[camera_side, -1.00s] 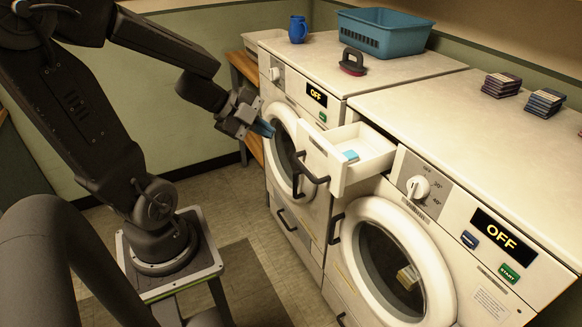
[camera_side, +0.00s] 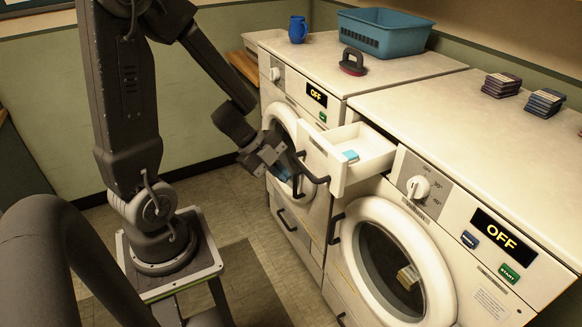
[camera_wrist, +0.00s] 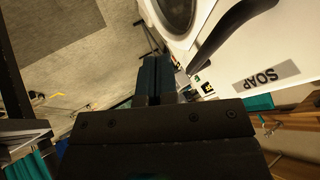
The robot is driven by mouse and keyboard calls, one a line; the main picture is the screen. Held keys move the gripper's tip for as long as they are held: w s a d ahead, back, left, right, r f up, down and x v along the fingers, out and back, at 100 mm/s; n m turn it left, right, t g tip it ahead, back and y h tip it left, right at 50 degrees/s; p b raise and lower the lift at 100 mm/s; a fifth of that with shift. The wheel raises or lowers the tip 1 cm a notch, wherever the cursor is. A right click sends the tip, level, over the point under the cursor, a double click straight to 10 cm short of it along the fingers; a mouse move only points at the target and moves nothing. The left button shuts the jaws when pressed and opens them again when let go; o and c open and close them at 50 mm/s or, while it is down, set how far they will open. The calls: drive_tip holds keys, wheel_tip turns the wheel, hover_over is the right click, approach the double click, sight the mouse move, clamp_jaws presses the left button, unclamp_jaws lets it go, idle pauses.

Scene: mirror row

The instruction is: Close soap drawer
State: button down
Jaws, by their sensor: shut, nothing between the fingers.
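The white soap drawer (camera_side: 368,154) stands pulled out of the right washing machine, with a blue and white block (camera_side: 350,156) in it. Its front has a dark curved handle (camera_side: 308,170). In the wrist view the drawer front carries a "SOAP" label (camera_wrist: 267,75) and the dark handle (camera_wrist: 232,33). My gripper (camera_side: 292,176) is shut and empty, just left of the drawer front near the handle. In the wrist view its shut fingers (camera_wrist: 156,76) lie left of the drawer front. Whether they touch the handle I cannot tell.
The right washer's round door (camera_side: 395,265) is below the drawer. The left washer (camera_side: 290,125) stands behind my gripper. A blue basket (camera_side: 385,35), a blue mug (camera_side: 298,30), a brush-like tool (camera_side: 352,62) and small dark stacks (camera_side: 502,85) are on top. Floor on the left is open.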

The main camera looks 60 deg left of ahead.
sight(350, 153)
drive_tip(key=shift+w+r, duration=0.15)
drive_tip(key=shift+w, duration=0.55)
drive_tip(key=shift+w+r, duration=0.15)
drive_tip(key=shift+w, duration=0.5)
drive_tip(key=w, duration=1.5)
drive_tip(key=shift+w, duration=0.4)
